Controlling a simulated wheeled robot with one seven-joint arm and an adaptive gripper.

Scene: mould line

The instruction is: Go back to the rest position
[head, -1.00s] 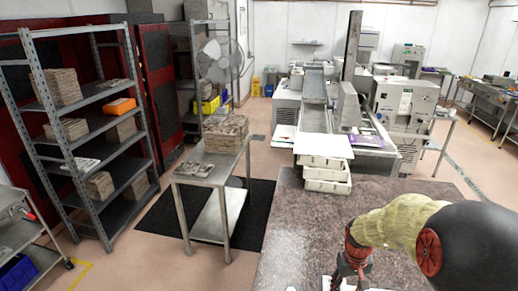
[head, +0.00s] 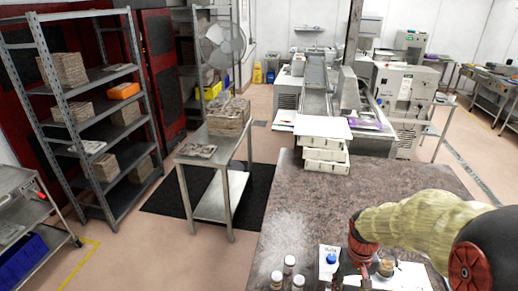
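My arm reaches in from the right edge of the head view, with a yellowish sleeve and dark red-and-black joints. My gripper (head: 352,276) is low in the picture over the near part of the brown speckled table (head: 310,215). Its fingers are dark, small and partly cut off by the bottom edge, so I cannot tell whether they are open or shut. A blue-capped bottle (head: 331,262) stands just left of it, and a small brown jar (head: 386,267) is just right of it. I cannot tell whether it touches either.
White-capped bottles (head: 289,265) stand at the table's front. White sheets (head: 411,276) lie beside the jar. Stacked white trays (head: 325,157) sit at the far end; the middle is clear. A steel trolley (head: 212,155) and a shelf rack (head: 95,75) stand left.

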